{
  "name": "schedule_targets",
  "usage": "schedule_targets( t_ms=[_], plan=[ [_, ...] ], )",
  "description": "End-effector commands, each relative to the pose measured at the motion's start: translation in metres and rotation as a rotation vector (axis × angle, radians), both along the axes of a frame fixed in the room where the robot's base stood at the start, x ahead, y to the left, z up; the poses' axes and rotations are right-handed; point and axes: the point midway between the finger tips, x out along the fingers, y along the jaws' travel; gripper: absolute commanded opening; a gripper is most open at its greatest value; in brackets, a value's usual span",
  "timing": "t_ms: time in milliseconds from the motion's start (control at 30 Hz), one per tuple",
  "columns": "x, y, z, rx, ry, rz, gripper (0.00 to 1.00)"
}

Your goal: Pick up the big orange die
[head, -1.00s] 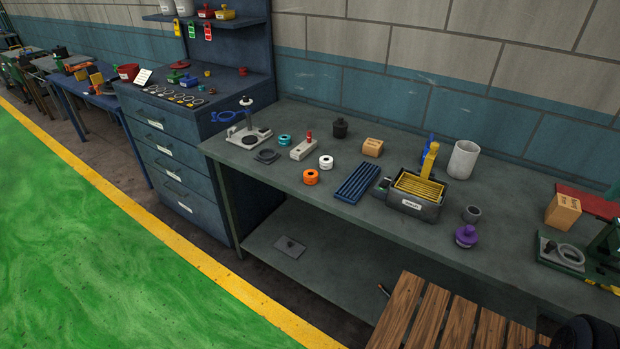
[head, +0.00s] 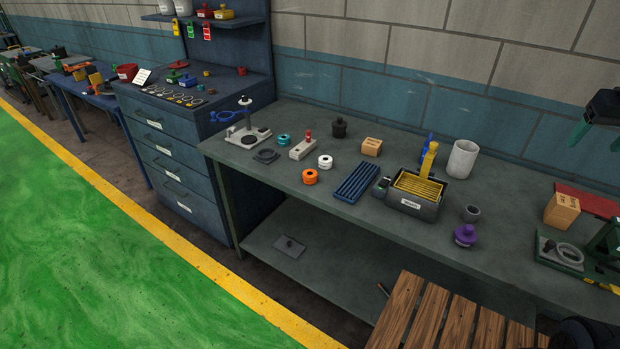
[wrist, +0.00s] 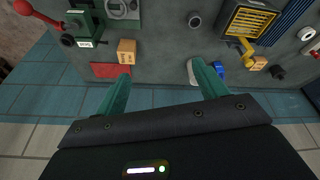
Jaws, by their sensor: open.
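The orange die (head: 310,177) is a short round piece with a dark hole in its top. It stands on the grey-green bench near the front edge, left of the blue ribbed rack (head: 357,181) and just in front of a white die (head: 325,162). My gripper (head: 597,136) shows at the right edge of the head view, in the air above the bench's right part, far from the orange die. Its two green fingers are apart with nothing between them in the wrist view (wrist: 160,74). I cannot make out the orange die in the wrist view.
A teal die (head: 284,140), a grey block with a red knob (head: 303,149) and a black ring (head: 265,156) are near the orange die. The black bin (head: 413,203), white cup (head: 462,159) and purple knob (head: 465,235) stand to the right. A wooden slatted surface (head: 440,315) is in front.

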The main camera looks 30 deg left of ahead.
Motion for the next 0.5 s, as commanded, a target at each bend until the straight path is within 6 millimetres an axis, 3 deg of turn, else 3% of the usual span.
schedule_targets(
  t_ms=[200,500],
  plan=[
    [0.049,0.062,0.005,-0.029,0.035,0.150,0.72],
    [0.100,0.163,-0.004,-0.067,0.076,0.354,0.72]
  ],
)
